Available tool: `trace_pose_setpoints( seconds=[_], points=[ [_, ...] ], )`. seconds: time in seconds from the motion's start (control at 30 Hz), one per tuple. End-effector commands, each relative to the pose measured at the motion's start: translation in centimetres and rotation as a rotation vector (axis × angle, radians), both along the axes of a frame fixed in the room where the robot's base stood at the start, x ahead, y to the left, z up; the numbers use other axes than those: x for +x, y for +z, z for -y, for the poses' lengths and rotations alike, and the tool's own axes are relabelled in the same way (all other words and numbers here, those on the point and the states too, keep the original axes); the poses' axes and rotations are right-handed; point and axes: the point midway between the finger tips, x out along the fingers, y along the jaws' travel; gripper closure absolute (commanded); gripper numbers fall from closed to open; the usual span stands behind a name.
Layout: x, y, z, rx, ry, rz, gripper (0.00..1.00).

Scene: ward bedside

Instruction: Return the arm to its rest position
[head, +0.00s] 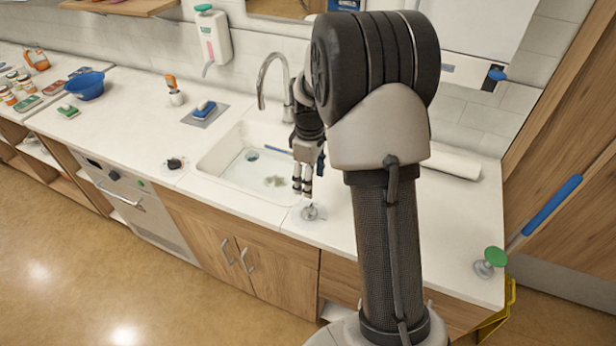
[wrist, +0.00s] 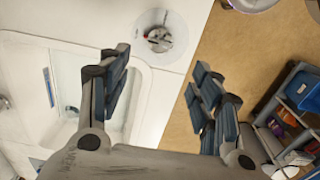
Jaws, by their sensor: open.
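My arm rises in the right middle of the head view, and its upper links hide part of the counter and wall behind. My gripper (head: 303,190) hangs fingers down over the right side of the sink (head: 222,172). In the wrist view my gripper (wrist: 158,68) has its two fingers wide apart with nothing between them. A small silver object on a round pale disc (head: 310,213) stands on the counter just beyond the fingertips; a round item (wrist: 158,38) shows ahead of the fingers in the wrist view too.
The faucet (head: 272,78) stands close behind my gripper. A soap dispenser (head: 208,38) hangs on the wall. A blue bowl (head: 86,86) and a blue sponge (head: 205,108) are left. A green-topped knob (head: 493,258) is at the right counter end. A cart (wrist: 295,105) stands on the floor.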

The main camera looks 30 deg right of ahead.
Motion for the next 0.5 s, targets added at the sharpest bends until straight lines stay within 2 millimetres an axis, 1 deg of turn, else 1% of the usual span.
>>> trace_pose_setpoints(
  seconds=[0.2, 0.27, 0.37, 0.47, 0.5],
  points=[
    [0.0, 0.0, 0.0, 0.000, 0.000, 0.000, 0.42],
    [-0.1, 0.3, -0.1, -0.001, -0.004, 0.003, 0.42],
    [-0.5, 2.0, -0.9, -0.006, -0.027, 0.021, 0.42],
    [-1.9, 5.1, -2.6, -0.013, -0.078, 0.057, 0.42],
    [-2.7, 6.6, -3.4, -0.015, -0.106, 0.075, 0.42]
  ],
)
